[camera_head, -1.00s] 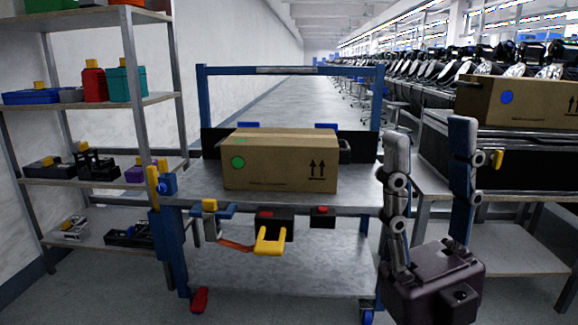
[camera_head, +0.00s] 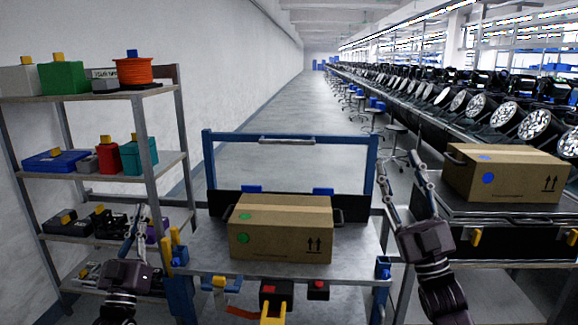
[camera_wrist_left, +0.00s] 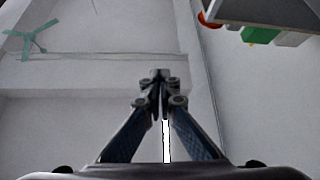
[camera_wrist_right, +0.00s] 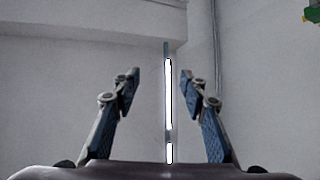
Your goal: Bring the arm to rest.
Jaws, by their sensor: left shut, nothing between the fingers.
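My left gripper (camera_head: 137,215) is raised at the lower left of the head view, in front of the shelf rack (camera_head: 148,130). In the left wrist view its fingertips (camera_wrist_left: 160,75) meet, with nothing between them. My right gripper (camera_head: 405,185) is raised in the head view between the cart (camera_head: 200,250) and the bench on the right. In the right wrist view its fingers (camera_wrist_right: 160,78) stand wide apart and empty. Both grippers point upward and hold nothing.
A cardboard box with green dots (camera_head: 280,235) sits on the cart. Another box with a blue dot (camera_head: 505,178) rests on a black case (camera_head: 490,210) at right. The rack holds several coloured items, including an orange spool (camera_head: 133,71). The aisle behind the cart is clear.

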